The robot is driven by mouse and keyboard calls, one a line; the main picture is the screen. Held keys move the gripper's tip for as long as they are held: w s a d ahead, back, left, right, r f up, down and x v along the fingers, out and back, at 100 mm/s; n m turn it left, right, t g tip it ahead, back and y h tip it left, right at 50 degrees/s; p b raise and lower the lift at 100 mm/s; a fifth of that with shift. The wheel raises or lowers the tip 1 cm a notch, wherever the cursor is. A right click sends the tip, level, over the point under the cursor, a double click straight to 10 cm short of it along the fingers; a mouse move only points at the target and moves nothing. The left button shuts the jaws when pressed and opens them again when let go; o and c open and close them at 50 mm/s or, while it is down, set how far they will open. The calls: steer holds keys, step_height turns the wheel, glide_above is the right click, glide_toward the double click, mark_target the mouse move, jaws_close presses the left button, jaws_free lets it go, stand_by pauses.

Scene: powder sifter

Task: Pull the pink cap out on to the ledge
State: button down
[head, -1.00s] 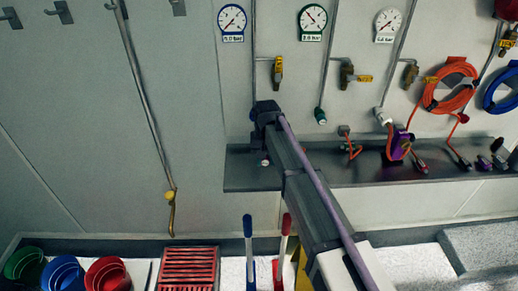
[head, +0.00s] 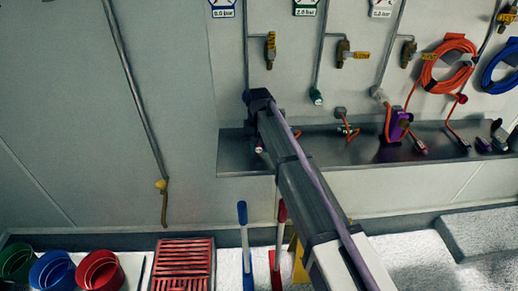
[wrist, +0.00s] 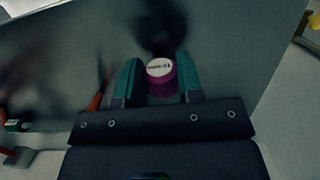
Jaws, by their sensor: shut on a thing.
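The pink cap (wrist: 160,85) is a short magenta cylinder with a white printed label on its face. In the wrist view it sits between the two teal fingers of my gripper (wrist: 157,61), which is shut on it. A dark, blurred shadow lies just beyond the cap, and whether the cap still touches anything behind it cannot be told. The dark grey ledge (head: 240,163) runs along the wall below and to the right of the arm's end.
Brass valves (head: 270,50), a purple fitting (head: 396,124) and an orange hose coil (head: 448,64) are on or near the wall right of my arm. Coloured buckets (head: 100,271) and a red slatted tray (head: 183,265) stand below. The ledge's left end looks bare.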

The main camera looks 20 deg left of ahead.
steer(key=shift+f, duration=0.65)
steer(key=shift+r, duration=0.1)
steer(key=c, duration=0.7)
jaws_free()
steer(key=r+p, duration=0.3)
steer(key=w+r+p, duration=0.1)
steer(key=r+p, duration=0.6)
steer(key=r, duration=0.1)
steer(key=shift+w+a, duration=0.2)
steer(key=shift+a, duration=0.1)
steer(key=shift+f, duration=0.2)
